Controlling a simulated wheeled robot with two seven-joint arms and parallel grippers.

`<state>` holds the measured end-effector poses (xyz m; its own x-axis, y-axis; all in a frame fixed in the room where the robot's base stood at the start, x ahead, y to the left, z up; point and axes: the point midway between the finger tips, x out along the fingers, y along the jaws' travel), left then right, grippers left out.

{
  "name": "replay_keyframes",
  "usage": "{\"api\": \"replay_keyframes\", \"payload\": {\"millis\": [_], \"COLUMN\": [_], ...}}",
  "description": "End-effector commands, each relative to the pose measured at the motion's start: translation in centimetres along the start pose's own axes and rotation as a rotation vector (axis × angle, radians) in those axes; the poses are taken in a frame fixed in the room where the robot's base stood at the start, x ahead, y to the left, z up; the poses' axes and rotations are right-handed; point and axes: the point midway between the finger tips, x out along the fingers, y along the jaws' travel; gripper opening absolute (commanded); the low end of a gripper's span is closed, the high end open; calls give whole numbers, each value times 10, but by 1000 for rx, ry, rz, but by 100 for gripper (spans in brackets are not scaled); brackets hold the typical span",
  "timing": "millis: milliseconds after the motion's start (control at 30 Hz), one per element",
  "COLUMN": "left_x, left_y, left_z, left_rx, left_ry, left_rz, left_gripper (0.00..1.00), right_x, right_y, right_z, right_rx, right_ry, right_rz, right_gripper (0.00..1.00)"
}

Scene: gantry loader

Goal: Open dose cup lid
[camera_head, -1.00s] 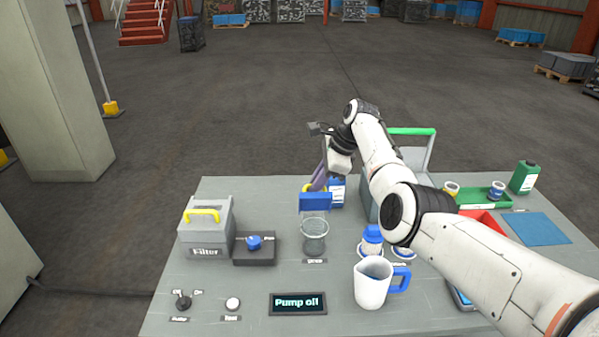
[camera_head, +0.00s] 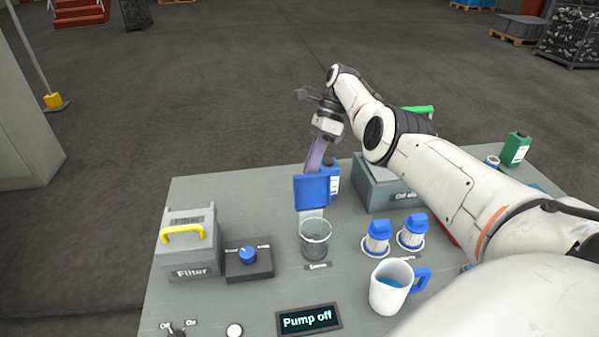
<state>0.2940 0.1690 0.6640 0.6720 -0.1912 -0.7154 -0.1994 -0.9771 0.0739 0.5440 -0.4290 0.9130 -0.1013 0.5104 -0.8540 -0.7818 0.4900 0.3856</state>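The dose cup (camera_head: 315,240) is a clear, open-topped cup on the grey table, left of the white mug. A blue lid (camera_head: 311,192) stands upright at the cup's rear rim, and the cup's mouth is uncovered. My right gripper (camera_head: 316,158) reaches down behind the lid from above. Its fingertips are hidden by or against the lid, so I cannot tell whether they touch it or how wide they are. My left gripper is not in view.
A grey filter box (camera_head: 192,252) with a yellow handle and a blue knob (camera_head: 248,254) stand left of the cup. A white mug (camera_head: 389,290), two blue-capped filters (camera_head: 377,236) and a grey box (camera_head: 383,190) stand right. A blue bottle (camera_head: 333,180) stands behind the lid.

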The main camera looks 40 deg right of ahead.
Motion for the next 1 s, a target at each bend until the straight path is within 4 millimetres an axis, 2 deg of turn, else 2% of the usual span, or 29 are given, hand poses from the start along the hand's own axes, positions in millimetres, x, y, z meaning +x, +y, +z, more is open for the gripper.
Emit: {"api": "replay_keyframes", "payload": {"millis": [633, 667, 700, 1000], "left_x": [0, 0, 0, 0], "left_y": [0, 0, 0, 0], "left_z": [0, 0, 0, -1], "left_rx": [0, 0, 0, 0], "left_ry": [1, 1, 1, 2], "left_rz": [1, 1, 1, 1], "left_gripper": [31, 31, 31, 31], "right_x": [4, 4, 4, 0], "right_y": [4, 4, 4, 3], "right_z": [-8, -8, -8, -8], "right_rx": [14, 14, 14, 15], "right_ry": [6, 6, 6, 2], "right_rz": [28, 28, 28, 22], "right_gripper": [0, 12, 17, 17]}}
